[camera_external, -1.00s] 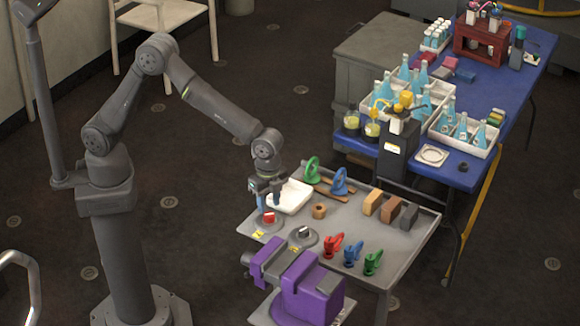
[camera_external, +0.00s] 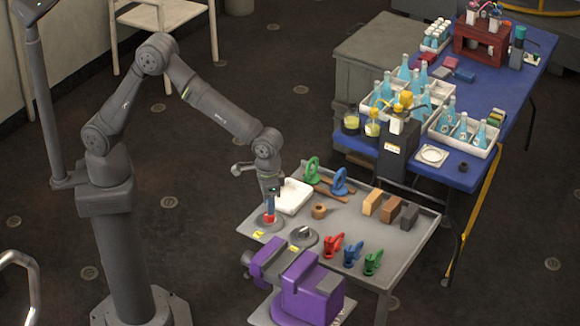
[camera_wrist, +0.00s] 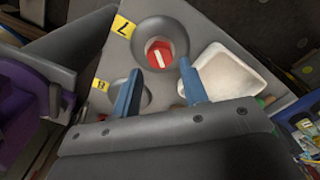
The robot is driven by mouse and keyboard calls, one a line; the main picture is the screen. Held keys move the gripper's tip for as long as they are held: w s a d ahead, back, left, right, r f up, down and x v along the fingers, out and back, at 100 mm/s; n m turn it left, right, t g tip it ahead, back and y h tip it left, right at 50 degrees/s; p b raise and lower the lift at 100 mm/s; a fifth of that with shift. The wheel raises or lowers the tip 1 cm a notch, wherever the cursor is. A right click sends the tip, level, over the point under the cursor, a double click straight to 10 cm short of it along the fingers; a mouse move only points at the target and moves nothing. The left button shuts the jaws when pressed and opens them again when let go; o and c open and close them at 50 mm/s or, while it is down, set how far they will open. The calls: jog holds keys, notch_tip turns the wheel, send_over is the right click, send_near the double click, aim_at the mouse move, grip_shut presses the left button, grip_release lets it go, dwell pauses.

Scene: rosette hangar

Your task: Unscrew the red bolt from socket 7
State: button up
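The red bolt (camera_external: 269,218) sits in its round grey socket (camera_external: 259,224) on the grey table. In the wrist view the bolt (camera_wrist: 160,54) has a pale bar across its head, and a yellow label (camera_wrist: 122,27) marked 7 lies beside the socket (camera_wrist: 174,31). My gripper (camera_external: 270,208) is right above the bolt, pointing down. In the wrist view its blue fingers (camera_wrist: 160,67) are apart, with the bolt showing between and beyond their tips. I cannot tell whether they touch it.
A second socket (camera_external: 304,238) is nearby, partly behind a finger in the wrist view. A white tray (camera_external: 294,197) stands close behind the bolt. A purple vise (camera_external: 310,296) is in front. Colored clamps, a brown nut (camera_external: 319,211) and blocks lie to the right.

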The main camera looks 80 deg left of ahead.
jog(key=shift+n, duration=0.4)
jog(key=m, duration=0.4)
jog(key=shift+m, duration=0.3)
jog(key=m, duration=0.8)
jog(key=shift+m, duration=0.4)
jog(key=m, duration=0.4)
jog(key=shift+m, duration=0.4)
jog(key=m, duration=0.4)
jog(key=shift+m, duration=0.3)
jog(key=m, duration=0.8)
jog(key=shift+m, duration=0.4)
jog(key=m, duration=0.4)
jog(key=shift+f, duration=1)
